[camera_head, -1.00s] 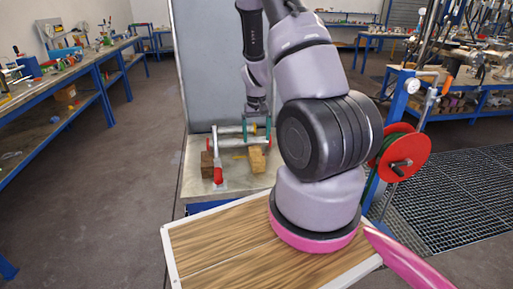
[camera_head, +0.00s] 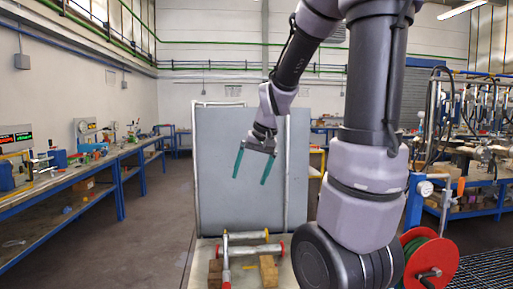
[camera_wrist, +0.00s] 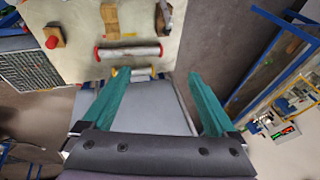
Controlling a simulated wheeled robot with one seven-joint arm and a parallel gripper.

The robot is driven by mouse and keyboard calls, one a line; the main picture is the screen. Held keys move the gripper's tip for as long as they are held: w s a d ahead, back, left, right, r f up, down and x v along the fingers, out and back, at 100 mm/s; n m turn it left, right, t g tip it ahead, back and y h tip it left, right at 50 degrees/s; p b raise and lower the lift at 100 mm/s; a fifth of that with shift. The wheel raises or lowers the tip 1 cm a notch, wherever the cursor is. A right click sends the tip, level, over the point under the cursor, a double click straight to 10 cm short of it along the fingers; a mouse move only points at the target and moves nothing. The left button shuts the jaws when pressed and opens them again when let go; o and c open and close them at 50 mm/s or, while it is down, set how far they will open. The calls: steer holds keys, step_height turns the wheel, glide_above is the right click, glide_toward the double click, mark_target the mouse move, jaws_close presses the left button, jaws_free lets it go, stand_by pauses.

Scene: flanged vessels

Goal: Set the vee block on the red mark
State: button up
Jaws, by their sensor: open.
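My gripper (camera_head: 250,181) is open and empty, its two teal fingers spread in the air in front of a grey panel and above the bench. The fingers also show in the wrist view (camera_wrist: 157,75). On the bench lie two wooden blocks, one on the left (camera_head: 215,272) and one on the right (camera_head: 269,270); both show in the wrist view, the right one (camera_wrist: 110,20) and the left one (camera_wrist: 163,18). I cannot tell whether either is the vee block. I make out no red mark on the bench top.
The upright grey panel (camera_head: 215,150) stands behind. A red reel (camera_head: 430,262) is at right.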

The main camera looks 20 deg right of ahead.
steer(key=s+a+r+t, duration=0.3)
steer(key=s+a+r, duration=0.1)
steer(key=s+r, duration=0.6)
steer(key=s, duration=0.3)
steer(key=shift+s, duration=0.15)
